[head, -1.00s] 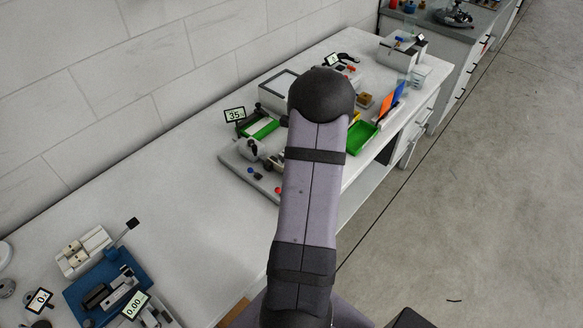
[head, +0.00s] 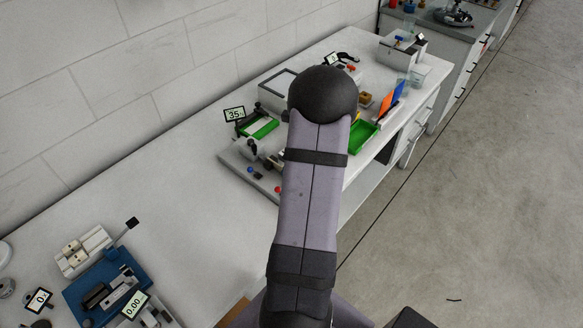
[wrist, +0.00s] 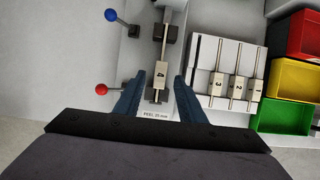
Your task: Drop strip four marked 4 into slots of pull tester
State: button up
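In the wrist view, strip four (wrist: 161,70), a narrow pale metal strip marked 4, lies lengthwise across two dark slotted blocks of the pull tester (wrist: 134,60). Whether it is fully seated in them cannot be told. My gripper (wrist: 160,76) is open, with one blue finger on each side of the strip's near half. Gaps show between the fingers and the strip. In the head view, the tester's grey base (head: 236,160) shows on the bench, partly hidden by my arm. My gripper is hidden there.
Strips 3 (wrist: 217,84), 2 (wrist: 236,87) and 1 (wrist: 255,88) stand in a white rack (wrist: 205,55) to the right. Red (wrist: 305,35), yellow (wrist: 285,79) and green (wrist: 283,116) bins are beyond it. Blue (wrist: 111,15) and red (wrist: 101,89) ball knobs are at left.

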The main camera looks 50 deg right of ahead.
jog(key=shift+b+v, duration=0.35)
jog(key=shift+v, duration=2.45)
jog(key=shift+f, duration=0.1)
